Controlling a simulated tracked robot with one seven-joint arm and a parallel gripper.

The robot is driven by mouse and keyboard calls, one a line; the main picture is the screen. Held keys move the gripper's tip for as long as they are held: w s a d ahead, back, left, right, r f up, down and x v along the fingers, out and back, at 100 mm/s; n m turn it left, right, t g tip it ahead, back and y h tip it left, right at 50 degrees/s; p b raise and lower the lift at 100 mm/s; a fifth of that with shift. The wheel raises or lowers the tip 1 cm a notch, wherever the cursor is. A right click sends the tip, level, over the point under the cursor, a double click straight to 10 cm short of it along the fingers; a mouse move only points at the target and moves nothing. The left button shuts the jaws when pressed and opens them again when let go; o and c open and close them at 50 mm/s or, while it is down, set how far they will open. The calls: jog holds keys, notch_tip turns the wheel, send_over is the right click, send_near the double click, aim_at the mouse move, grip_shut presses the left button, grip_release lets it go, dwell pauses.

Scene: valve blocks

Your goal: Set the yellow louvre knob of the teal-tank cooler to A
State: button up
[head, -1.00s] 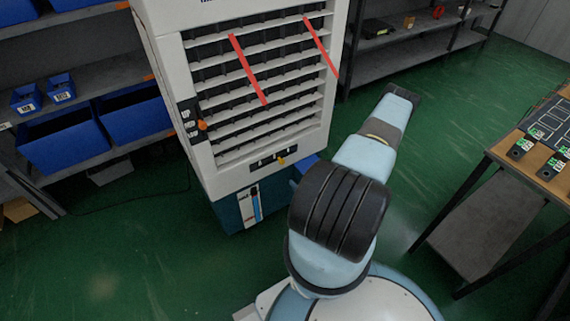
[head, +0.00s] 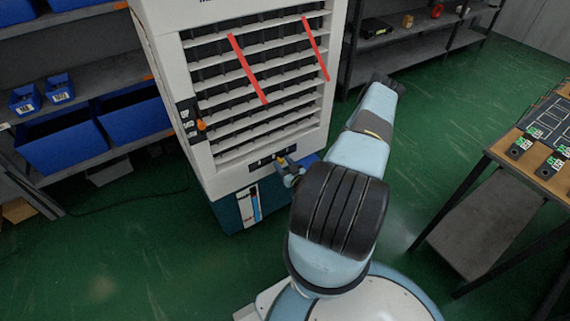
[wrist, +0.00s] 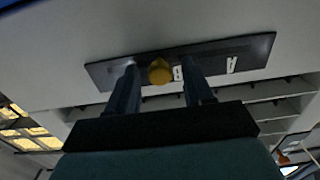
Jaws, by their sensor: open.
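The cooler (head: 165,60) is a tall white unit with dark louvres and a teal tank (head: 229,216) at its foot. Its yellow louvre knob (head: 281,161) sits on a dark label strip below the louvres. In the wrist view the yellow knob (wrist: 160,71) shows between my fingertips, in front of the dark strip (wrist: 250,53) with white marks. In the head view my gripper (head: 290,172) is small and partly hidden.
An orange knob (head: 202,126) sits on a black strip on the cooler's left edge. Red ribbons (head: 248,70) hang over the louvres. Shelves with blue bins (head: 65,142) stand left; a table (head: 500,152) stands right. Green floor is clear between.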

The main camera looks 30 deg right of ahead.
grip_shut()
dwell(0.4)
